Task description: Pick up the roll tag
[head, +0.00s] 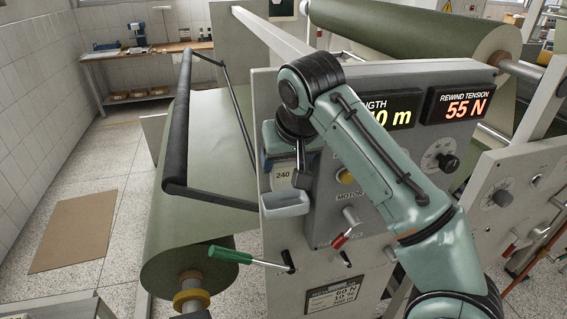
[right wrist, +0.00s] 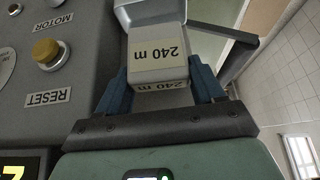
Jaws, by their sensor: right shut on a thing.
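The roll tag (right wrist: 157,57) is a pale block with "240 m" printed on two of its faces. In the right wrist view it sits between the two blue fingers of my right gripper (right wrist: 160,72), which is shut on it. In the head view the tag (head: 283,175) shows its "240" face beside the machine's control panel, just above a small grey tray (head: 286,204). I cannot tell whether the tag still touches the tray. My right arm hides part of the panel. My left gripper is not in view.
The control panel has a yellow RESET button (right wrist: 45,51) close beside the gripper. A black roller bar (head: 178,120) and a green paper roll (head: 180,250) stand to the left. A green-handled lever (head: 232,255) sticks out below the tray.

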